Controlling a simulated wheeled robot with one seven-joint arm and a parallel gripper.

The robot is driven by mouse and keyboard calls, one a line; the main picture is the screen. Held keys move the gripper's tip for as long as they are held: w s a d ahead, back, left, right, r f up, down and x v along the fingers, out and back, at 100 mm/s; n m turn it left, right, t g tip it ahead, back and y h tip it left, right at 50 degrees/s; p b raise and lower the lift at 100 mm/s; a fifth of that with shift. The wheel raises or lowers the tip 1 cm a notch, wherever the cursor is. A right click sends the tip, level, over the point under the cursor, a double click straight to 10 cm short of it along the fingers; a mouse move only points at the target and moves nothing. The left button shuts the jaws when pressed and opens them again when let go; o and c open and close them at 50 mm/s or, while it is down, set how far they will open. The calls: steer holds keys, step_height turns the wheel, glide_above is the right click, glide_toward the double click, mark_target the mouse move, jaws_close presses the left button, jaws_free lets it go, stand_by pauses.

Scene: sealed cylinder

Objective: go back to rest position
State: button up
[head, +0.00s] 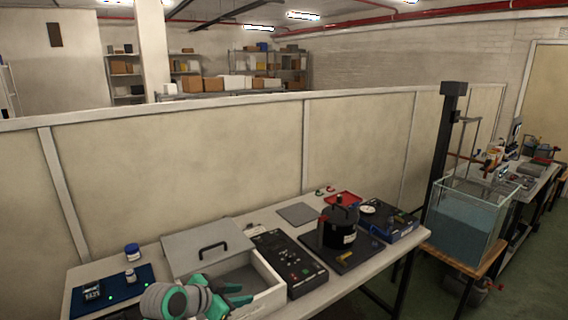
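My gripper (240,294) is low in the head view, in front of and over the open white box. Its two green fingers point right and stand apart, with nothing seen between them. The grey and green wrist behind it runs off the lower edge. The black cylinder (339,236), with a pale label and a fitting on top, stands upright on a dark base plate (358,254) on the bench. My gripper is well to the left of the cylinder and apart from it.
The white box (268,272) has a grey lid (205,245) with a black handle. A black control panel (287,262) lies between box and cylinder. A blue mat (145,279) with small jars is at left. A glass water tank (468,218) stands at right; a partition (215,155) runs behind.

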steer(key=s+d+f+n+t, duration=0.3)
steer(key=s+d+f+n, duration=0.1)
steer(key=d+f, duration=0.35)
steer(key=s+d+f+n+t, duration=0.35)
steer(key=d+f, duration=0.25)
steer(key=d, duration=0.3)
steer(key=s+f+n+y, duration=0.3)
steer(key=s+f, duration=0.1)
steer(key=s, duration=1)
steer(key=s+f+n+y, duration=0.2)
steer(key=s+f+y, duration=0.1)
steer(key=s, duration=1.1)
steer(key=s+a+r+m, duration=0.1)
steer(key=s+a+r, duration=0.1)
steer(key=s, duration=0.5)
steer(key=s+a+r+m, duration=0.2)
steer(key=s+r, duration=0.2)
steer(key=s, duration=0.3)
steer(key=shift+s+r, duration=0.2)
steer(key=shift+r, duration=0.2)
steer(key=shift+w, duration=0.1)
